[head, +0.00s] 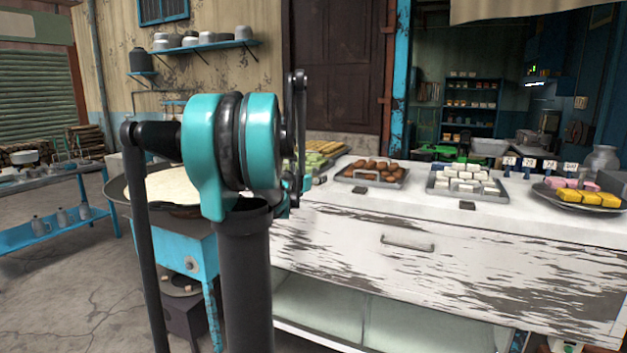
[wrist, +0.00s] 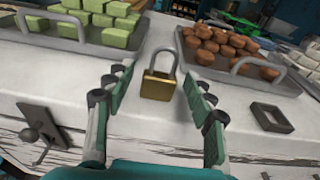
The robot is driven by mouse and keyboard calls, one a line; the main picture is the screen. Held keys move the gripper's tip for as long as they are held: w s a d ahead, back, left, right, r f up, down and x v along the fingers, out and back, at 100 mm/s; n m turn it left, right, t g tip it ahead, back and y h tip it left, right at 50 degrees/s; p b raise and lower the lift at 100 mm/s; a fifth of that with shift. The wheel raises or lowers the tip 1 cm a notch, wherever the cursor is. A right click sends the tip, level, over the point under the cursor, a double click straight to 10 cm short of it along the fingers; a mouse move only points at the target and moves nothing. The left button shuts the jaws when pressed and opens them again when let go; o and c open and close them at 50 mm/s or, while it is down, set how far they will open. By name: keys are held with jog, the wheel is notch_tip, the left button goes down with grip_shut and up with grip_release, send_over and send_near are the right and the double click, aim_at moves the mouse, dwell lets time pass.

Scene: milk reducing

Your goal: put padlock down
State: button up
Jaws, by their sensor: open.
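A brass padlock (wrist: 158,87) with a grey shackle stands upright on the white counter top (wrist: 130,128), close to its front edge, in the wrist view. My gripper (wrist: 157,92) is open, with one finger on each side of the padlock. Gaps show between the padlock and both fingers. In the head view my arm covers the area around my gripper, and the padlock cannot be made out there.
A tray of green sweets (wrist: 80,30) lies left of the padlock and a tray of brown sweets (wrist: 238,62) right of it. A dark square frame (wrist: 271,117) lies near the front edge. More trays, including white sweets (head: 466,184), stand farther right.

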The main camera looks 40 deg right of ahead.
jog(key=v, duration=1.2)
jog(key=shift+w, duration=0.1)
jog(key=s+a+f+m+y, duration=0.3)
jog(key=a+f+m+y, duration=0.4)
jog(key=a+f+m, duration=1)
jog(key=s+a+f+m+y, duration=0.2)
jog(key=a+f, duration=0.3)
jog(key=a, duration=0.3)
jog(key=s+a+f+m+g+y, duration=0.1)
jog(key=s+a+f+y, duration=0.2)
jog(key=a, duration=0.6)
jog(key=s+a+f+m+g+y, duration=0.1)
jog(key=s+a+f+m+y, duration=0.1)
jog(key=s+a+f, duration=0.3)
jog(key=a+f+y, duration=0.1)
jog(key=a+f, duration=0.2)
jog(key=a, duration=0.1)
jog(key=shift+s+m, duration=0.3)
